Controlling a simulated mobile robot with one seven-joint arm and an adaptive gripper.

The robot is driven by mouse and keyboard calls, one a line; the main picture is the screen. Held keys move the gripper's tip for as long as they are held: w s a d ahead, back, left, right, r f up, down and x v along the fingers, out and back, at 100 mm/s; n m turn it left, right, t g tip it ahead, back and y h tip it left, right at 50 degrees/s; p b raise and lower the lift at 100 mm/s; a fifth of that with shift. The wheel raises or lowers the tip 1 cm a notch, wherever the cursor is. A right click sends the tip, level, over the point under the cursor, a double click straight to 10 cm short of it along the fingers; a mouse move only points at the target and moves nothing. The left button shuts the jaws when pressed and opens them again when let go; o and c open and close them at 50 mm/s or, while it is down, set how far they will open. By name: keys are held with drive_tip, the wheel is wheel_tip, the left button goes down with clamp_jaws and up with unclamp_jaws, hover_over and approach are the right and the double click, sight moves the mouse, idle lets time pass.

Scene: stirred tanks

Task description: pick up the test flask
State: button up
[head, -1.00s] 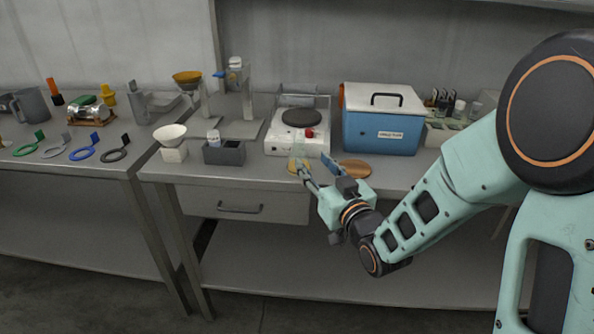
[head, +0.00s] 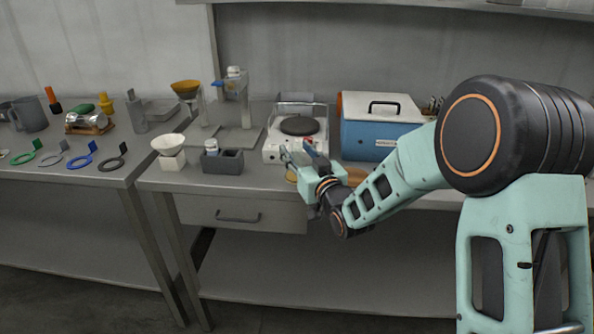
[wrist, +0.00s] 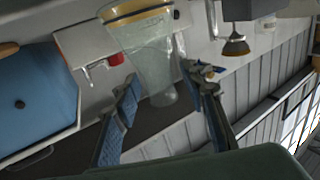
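The test flask (wrist: 148,52) is clear glass and shows upside down in the wrist view, with its wide base at the top and its narrow neck lower down. A yellow-brown band shows at its base. My gripper (wrist: 160,84) is open, with one blue-padded finger on each side of the neck; a gap seems to show on both sides. In the head view my gripper (head: 297,152) is low over the bench in front of the white hotplate (head: 275,151), and the flask is largely hidden or too faint to make out there.
A blue box with a white lid (head: 365,142) stands right of the hotplate, behind my arm. A grey block holder (head: 222,162) and a white funnel on a block (head: 171,158) stand to the left.

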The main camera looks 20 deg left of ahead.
drive_tip(key=shift+c, duration=0.6)
clamp_jaws()
drive_tip(key=shift+r, duration=0.15)
